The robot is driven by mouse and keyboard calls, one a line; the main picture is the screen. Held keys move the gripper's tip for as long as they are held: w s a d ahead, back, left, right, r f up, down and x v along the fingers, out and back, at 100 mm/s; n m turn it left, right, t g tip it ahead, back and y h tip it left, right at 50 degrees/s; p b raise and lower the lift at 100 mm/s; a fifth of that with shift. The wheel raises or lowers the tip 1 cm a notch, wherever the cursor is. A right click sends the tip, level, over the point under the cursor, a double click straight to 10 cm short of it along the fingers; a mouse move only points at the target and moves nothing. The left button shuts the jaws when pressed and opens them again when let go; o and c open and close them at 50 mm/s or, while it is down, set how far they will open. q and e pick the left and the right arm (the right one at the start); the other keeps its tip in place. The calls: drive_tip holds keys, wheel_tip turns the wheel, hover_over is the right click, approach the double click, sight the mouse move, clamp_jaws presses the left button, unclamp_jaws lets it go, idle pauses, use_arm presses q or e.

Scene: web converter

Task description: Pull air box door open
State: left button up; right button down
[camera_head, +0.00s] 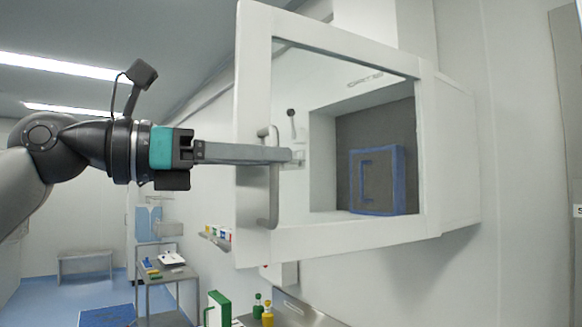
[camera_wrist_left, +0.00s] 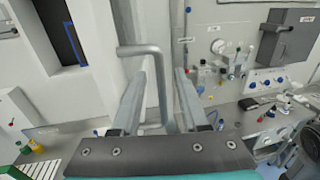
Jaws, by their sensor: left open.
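The air box door (camera_head: 345,243) has a white frame around a clear pane and fills the upper middle of the head view. Its grey vertical bar handle (camera_head: 269,205) is on the left part of the frame. The handle also shows in the left wrist view (camera_wrist_left: 139,50). My left gripper (camera_head: 292,155) reaches in from the left at the handle's mid-height. Its fingers (camera_wrist_left: 162,85) are open, with the handle bar between them and not clamped. I cannot tell exactly how far the door stands from the box. My right gripper is out of view.
A dark panel with a blue frame (camera_head: 377,180) shows through the pane. Below stand a grey cart (camera_head: 165,276), a green binder (camera_head: 218,310) and small green and yellow bottles (camera_head: 267,313). A wall panel with knobs (camera_wrist_left: 228,60) is at right in the wrist view.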

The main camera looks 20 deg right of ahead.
use_arm(q)
drive_tip(key=s+a+b, duration=0.1)
drive_tip(key=a+b, duration=0.1)
drive_tip(key=a, duration=0.8)
drive_tip(key=shift+s, duration=0.35)
